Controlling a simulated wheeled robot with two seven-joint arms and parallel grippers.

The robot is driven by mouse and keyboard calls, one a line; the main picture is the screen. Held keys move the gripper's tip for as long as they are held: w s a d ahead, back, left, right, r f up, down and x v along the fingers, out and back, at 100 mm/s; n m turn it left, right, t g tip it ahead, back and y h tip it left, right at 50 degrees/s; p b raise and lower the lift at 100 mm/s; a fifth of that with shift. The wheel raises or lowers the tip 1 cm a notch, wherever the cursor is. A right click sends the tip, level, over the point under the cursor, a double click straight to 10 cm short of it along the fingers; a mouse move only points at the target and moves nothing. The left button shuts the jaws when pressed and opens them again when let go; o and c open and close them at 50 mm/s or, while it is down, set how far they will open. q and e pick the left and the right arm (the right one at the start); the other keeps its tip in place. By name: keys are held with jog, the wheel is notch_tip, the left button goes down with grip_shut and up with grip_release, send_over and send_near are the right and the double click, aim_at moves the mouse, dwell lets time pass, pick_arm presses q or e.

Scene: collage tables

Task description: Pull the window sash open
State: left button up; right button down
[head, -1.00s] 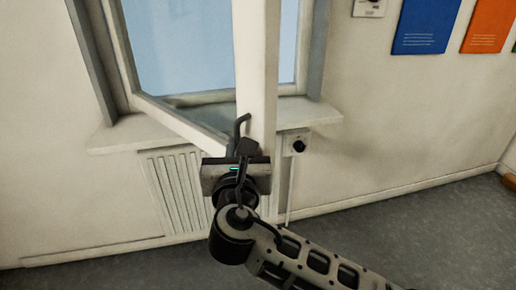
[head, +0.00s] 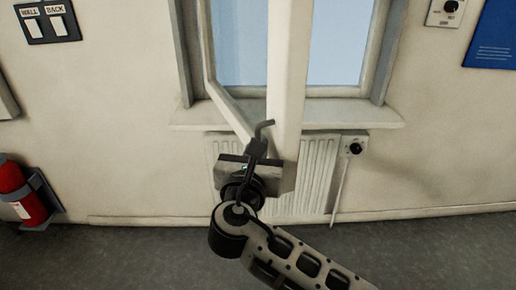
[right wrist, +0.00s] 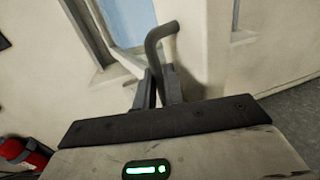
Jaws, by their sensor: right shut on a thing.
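The white window sash (head: 287,75) stands swung out from its frame into the room, hinged at the left. Its bottom rail (head: 229,108) slants from the frame toward me. A dark bent handle (head: 265,126) sits low on the sash's free edge. My right gripper (head: 257,148) is shut on this handle. In the right wrist view, the handle (right wrist: 155,45) rises from between the fingers of my right gripper (right wrist: 158,88), with the pale sash (right wrist: 200,45) behind it. My left gripper is not in view.
A red fire extinguisher (head: 20,190) is at the far left. A switch panel (head: 47,22) hangs upper left. The grey floor shows clear in front.

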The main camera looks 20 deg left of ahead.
jog(key=c, duration=1.7)
grip_release()
jog(key=shift+a+r, duration=0.15)
jog(key=shift+r, duration=0.15)
jog(key=shift+o, duration=1)
jog(key=shift+w+a+f, duration=0.2)
jog(key=shift+a+f, duration=0.05)
jog(key=b+v, duration=0.1)
jog(key=v, duration=1.5)
jog(key=shift+d+b, duration=0.15)
jog(key=shift+b, duration=0.25)
